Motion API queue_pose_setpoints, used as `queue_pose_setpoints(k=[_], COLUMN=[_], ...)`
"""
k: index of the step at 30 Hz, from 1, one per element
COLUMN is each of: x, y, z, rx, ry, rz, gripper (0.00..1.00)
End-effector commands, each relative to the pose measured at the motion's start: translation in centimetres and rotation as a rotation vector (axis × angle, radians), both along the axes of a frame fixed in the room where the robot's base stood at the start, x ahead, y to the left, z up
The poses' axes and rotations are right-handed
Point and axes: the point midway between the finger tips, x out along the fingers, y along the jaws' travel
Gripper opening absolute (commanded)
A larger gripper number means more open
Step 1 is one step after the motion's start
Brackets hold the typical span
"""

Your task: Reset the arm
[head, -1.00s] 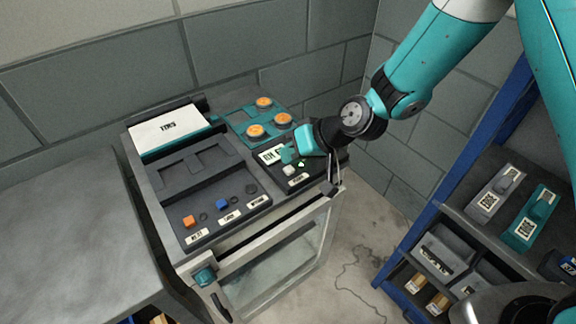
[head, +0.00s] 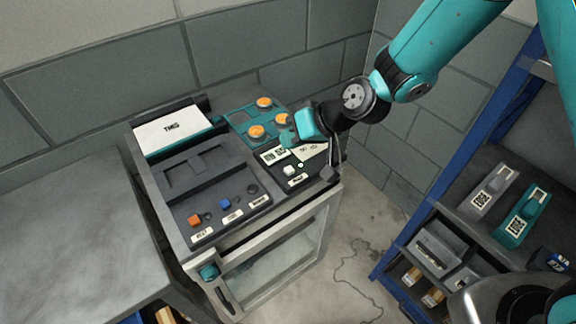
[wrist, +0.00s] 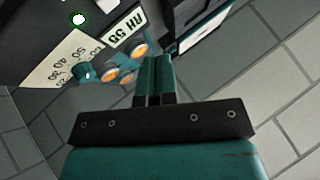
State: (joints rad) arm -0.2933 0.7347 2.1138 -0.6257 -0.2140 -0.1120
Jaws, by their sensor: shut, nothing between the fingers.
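My gripper (wrist: 153,80) shows in the wrist view with its two teal fingers together and nothing between them. In the head view my arm reaches in from the upper right, and my wrist is above the right part of the machine's top panel (head: 262,195). The gripper's fingertips are hard to make out there. The wrist view shows orange-topped round knobs (wrist: 108,75) and a white label plate (wrist: 125,38) beyond the fingers. I cannot tell whether the fingers touch anything.
The machine has an orange button (head: 195,221), a blue button (head: 224,204) and a glass-fronted door (head: 275,265). A grey worktop (head: 70,235) stands at left. A blue-framed shelf (head: 425,215) with grey and teal blocks stands at right. Block walls rise behind.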

Motion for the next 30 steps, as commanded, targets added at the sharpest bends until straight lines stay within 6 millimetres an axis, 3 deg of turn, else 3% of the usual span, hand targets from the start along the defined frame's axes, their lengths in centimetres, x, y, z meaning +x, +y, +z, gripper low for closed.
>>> queue_pose_setpoints(k=[20, 25, 30], x=[-0.2, -2.6, -8.4], y=[-0.1, -1.3, -4.5], z=[0.5, 5.3, 11.7], rx=[-0.004, -0.053, -0.16], ry=[0.0, 0.014, 0.055], rz=[0.006, 0.059, 0.136], gripper=[0.0, 0.0, 0.0])
